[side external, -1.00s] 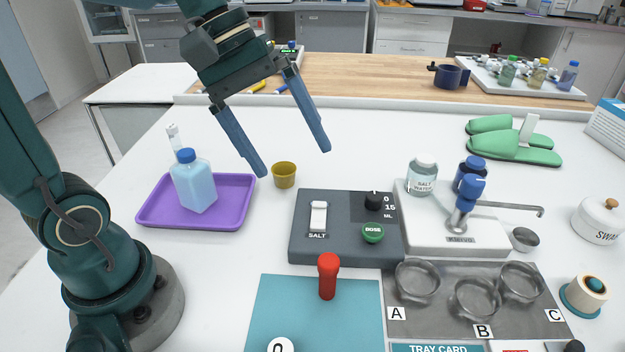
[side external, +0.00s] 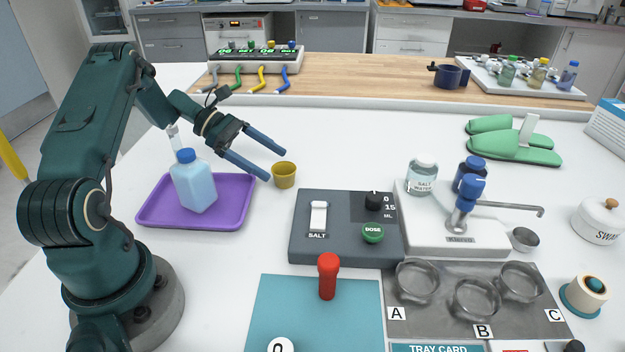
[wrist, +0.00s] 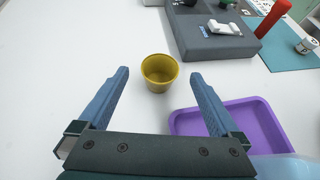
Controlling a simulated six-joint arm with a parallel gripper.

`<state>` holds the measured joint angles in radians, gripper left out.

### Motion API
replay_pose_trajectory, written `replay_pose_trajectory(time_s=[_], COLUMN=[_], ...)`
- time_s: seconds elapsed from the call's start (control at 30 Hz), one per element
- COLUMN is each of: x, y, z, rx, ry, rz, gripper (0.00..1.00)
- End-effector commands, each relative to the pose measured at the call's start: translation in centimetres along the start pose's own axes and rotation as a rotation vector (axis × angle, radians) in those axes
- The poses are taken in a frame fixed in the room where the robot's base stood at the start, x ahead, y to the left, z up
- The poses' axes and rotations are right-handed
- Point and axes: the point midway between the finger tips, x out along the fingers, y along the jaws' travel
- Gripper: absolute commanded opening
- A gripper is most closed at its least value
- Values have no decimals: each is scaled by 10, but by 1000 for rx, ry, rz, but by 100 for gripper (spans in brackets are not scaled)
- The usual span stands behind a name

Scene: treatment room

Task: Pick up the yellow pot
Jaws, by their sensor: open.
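The yellow pot (side external: 284,175) is a small round cup standing upright on the white table, between the purple tray and the grey salt dispenser. My gripper (side external: 277,167) is low over the table, pointing right, with its blue fingers spread and empty. In the side view the fingertips end close to the pot's left side. In the wrist view the pot (wrist: 159,73) lies just beyond the fingertips, roughly centred between them, with its open top facing up. Whether a finger touches it is not clear, but it appears apart.
The purple tray (side external: 152,213), holding a blue-capped bottle (side external: 194,183), is beside my gripper. The dark grey salt dispenser (side external: 345,246) stands right of the pot, with a red-topped peg (side external: 328,275) in front. White table behind the pot is clear.

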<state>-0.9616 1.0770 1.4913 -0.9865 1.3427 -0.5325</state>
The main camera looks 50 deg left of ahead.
Motion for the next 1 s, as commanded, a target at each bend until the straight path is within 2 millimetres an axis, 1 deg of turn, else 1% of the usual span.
replay_pose_trajectory(time_s=[0.03, 0.13, 0.4, 0.5, 0.6, 0.8, 0.83, 0.87, 0.9, 0.97, 1.0], x=[-1, 3, 37, 44, 48, 48, 48, 48, 48, 48, 48], y=[-1, 0, -1, -1, 0, 0, 0, 0, 0, 0, 0], z=[-5, -5, -5, -5, -5, -5, -5, -5, -5, -5, -5], rx=[-16, -19, -17, -17, -17, -17, -17, -17, -17, -17, -16], ry=[-5, -6, -2, -1, 0, 0, 0, 0, 0, 0, 0], rz=[6, 11, 8, 10, 11, 12, 12, 12, 12, 12, 12], gripper=[99, 99, 99, 99, 99, 99, 91, 80, 65, 42, 26])
